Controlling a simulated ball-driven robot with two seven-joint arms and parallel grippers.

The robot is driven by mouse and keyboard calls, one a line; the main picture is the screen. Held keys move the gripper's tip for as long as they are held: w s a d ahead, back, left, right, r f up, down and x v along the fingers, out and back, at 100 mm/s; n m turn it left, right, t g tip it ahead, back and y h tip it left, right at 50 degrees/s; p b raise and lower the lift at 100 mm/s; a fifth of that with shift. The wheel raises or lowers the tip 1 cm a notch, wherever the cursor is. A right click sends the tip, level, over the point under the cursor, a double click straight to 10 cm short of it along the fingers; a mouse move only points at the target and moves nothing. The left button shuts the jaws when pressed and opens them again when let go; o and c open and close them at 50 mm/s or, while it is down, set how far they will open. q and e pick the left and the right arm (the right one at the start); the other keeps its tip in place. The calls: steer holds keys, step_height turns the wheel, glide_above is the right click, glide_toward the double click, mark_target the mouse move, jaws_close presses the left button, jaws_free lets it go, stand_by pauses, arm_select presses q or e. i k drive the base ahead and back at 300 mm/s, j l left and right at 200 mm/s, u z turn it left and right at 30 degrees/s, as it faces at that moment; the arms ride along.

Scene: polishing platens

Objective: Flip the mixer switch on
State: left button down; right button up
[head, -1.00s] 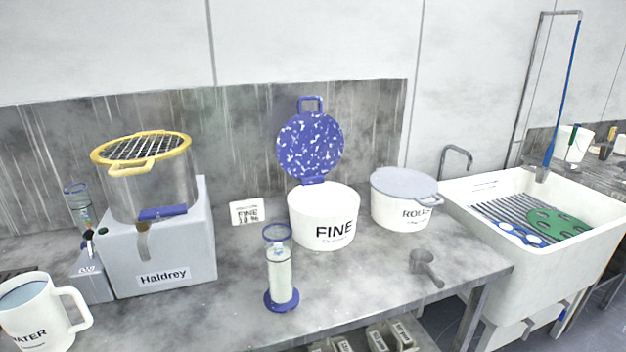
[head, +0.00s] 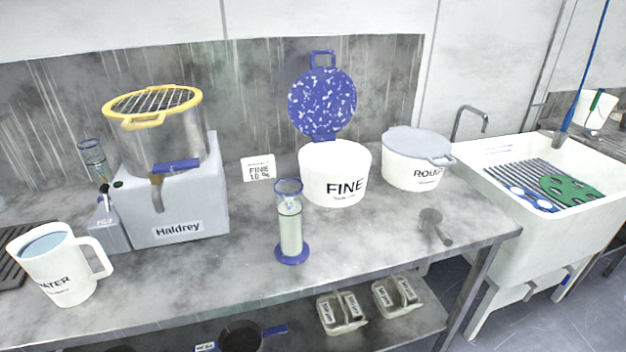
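The mixer (head: 172,213) is a grey box labelled Haldrey at the left of the bench. A clear bowl (head: 166,142) with a yellow-rimmed wire grid lid (head: 152,103) sits on it. A blue lever (head: 176,166) shows at the front below the bowl. A small grey box (head: 106,228) stands against the mixer's left side. Neither of my grippers is in view.
A WATER jug (head: 60,270) stands in front of the mixer at left. A blue-based cylinder (head: 291,225) stands mid-bench, before the FINE tub (head: 335,175) with its blue lid raised. The ROUGH tub (head: 413,165) and a sink (head: 540,215) are right. The bench front is mostly clear.

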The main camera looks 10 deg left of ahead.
mark_target(104, 189)
steer(key=u, duration=1.6)
steer(key=i+j+z, duration=0.45)
steer(key=j, duration=0.2)
steer(key=j+z, duration=0.25)
steer(key=j, duration=0.1)
